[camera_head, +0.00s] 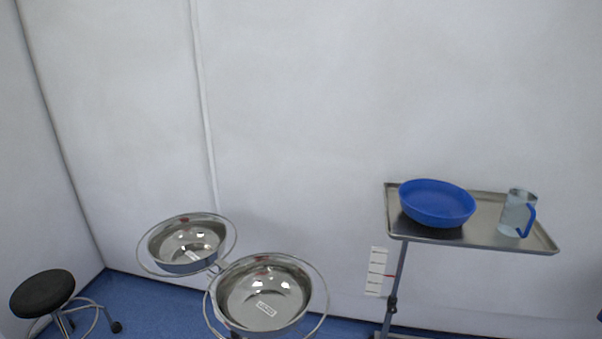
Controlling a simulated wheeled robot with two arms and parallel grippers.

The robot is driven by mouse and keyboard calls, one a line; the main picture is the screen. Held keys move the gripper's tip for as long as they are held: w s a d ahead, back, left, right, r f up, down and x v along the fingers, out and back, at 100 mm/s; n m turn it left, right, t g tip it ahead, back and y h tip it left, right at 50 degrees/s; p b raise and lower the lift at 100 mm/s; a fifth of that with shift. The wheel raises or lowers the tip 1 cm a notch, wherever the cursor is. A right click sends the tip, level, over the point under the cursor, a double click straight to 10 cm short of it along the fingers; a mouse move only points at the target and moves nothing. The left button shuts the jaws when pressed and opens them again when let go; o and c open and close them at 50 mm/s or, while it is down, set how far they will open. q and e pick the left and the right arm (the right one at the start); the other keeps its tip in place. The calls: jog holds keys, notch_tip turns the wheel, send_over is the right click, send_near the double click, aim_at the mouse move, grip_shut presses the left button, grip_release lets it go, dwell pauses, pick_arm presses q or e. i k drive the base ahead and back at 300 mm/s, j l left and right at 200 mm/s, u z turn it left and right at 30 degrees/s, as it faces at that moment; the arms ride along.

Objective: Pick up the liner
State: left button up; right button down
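A blue round, bowl-shaped piece (437,204), the likeliest liner in view, sits upright on the left part of a metal tray stand (483,236). A clear jug with a blue handle (516,213) stands on the same tray to its right, apart from it. Two shiny steel basins sit in ring holders at the lower left, the nearer basin (265,296) and the farther basin (187,243). Each has a small white label inside, too small to read. Neither of my grippers is in view.
A round black stool (43,293) on casters stands at the lower left. Pale walls close off the back and left. Blue floor (148,301) shows between the stool and the basins. A small dark shape at the right edge is cut off.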

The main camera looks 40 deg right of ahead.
aim_at(431, 202)
jog(key=z, duration=2.05)
